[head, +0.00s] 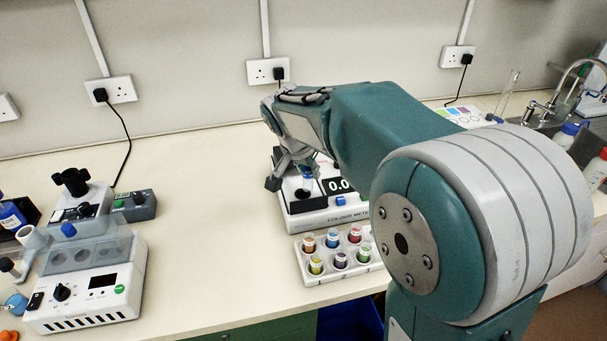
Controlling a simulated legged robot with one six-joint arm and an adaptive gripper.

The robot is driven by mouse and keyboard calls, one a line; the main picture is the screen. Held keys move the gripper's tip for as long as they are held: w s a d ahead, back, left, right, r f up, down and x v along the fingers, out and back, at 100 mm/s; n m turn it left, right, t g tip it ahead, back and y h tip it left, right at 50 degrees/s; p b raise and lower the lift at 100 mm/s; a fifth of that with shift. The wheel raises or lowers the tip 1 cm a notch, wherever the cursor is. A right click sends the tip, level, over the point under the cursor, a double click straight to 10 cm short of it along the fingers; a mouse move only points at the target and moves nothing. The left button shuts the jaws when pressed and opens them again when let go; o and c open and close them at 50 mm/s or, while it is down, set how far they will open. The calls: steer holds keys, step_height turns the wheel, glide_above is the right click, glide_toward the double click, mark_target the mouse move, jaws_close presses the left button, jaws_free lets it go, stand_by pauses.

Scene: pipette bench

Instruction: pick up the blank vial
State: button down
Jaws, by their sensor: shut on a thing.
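The arm and fingers hide part of the vial. I cannot tell whether its base is still in the well or just above it. The meter's display reads 0.0-something, its right part hidden behind my arm.
A white rack (314,279) with several coloured vials stands in front of the meter. A white heater block (84,305) and a small grey box (134,206) are at left. The bench between is clear. A sink tap (568,80) and bottles are at far right.

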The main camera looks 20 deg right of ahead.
steer(key=s+r, duration=0.4)
steer(key=s, duration=0.5)
steer(key=shift+s, duration=0.1)
